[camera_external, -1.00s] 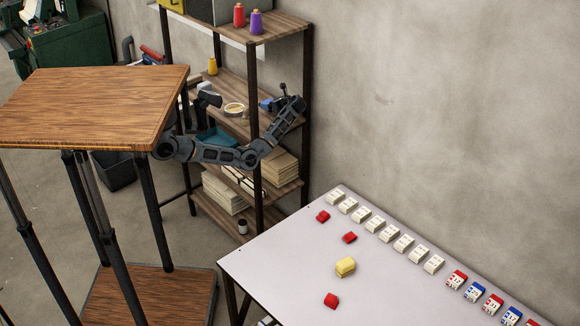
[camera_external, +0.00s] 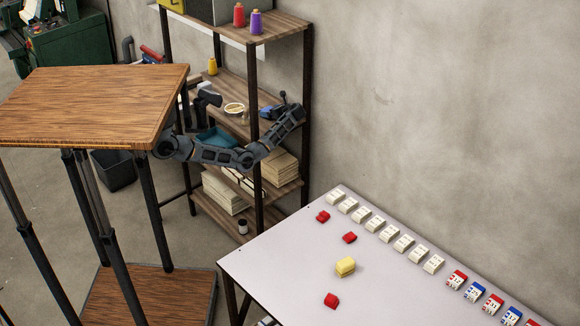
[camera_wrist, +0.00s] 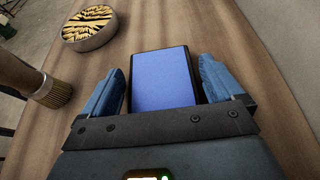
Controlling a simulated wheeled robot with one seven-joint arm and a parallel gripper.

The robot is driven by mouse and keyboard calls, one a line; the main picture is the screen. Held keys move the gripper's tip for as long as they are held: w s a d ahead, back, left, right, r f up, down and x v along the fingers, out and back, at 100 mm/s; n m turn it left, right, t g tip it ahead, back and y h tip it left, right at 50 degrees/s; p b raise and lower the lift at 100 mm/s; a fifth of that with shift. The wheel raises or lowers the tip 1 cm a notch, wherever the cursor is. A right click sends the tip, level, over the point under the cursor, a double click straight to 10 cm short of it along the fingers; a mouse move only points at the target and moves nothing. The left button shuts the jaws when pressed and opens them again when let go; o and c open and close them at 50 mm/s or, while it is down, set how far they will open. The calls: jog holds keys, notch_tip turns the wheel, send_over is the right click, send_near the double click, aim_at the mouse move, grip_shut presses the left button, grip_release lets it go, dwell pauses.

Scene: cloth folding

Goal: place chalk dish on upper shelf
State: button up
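The round dish with a yellow-and-black striped top (camera_wrist: 90,27), which looks like the chalk dish, sits on a middle shelf, ahead and left of my gripper. It also shows in the external view (camera_external: 234,108). My gripper (camera_wrist: 162,75) is low over the wood, its two blue fingers apart. A flat blue block (camera_wrist: 162,80) lies between them, with a narrow gap seen on each side. In the external view my gripper (camera_external: 267,112) is right of the dish at the same shelf. The upper shelf (camera_external: 278,27) is above, with red and purple spools on it.
A brown round-handled item with a ribbed end (camera_wrist: 52,90) is close on the left in the wrist view. A yellow spool (camera_external: 212,66) stands farther back on the shelf. A dark post (camera_external: 252,85) rises at the shelf's front. A white table (camera_external: 290,265) stands in front.

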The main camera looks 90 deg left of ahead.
jog(key=shift+o, duration=0.4)
jog(key=shift+r, duration=0.15)
jog(key=b+v, duration=0.1)
jog(key=v, duration=1.1)
jog(key=shift+b, duration=0.4)
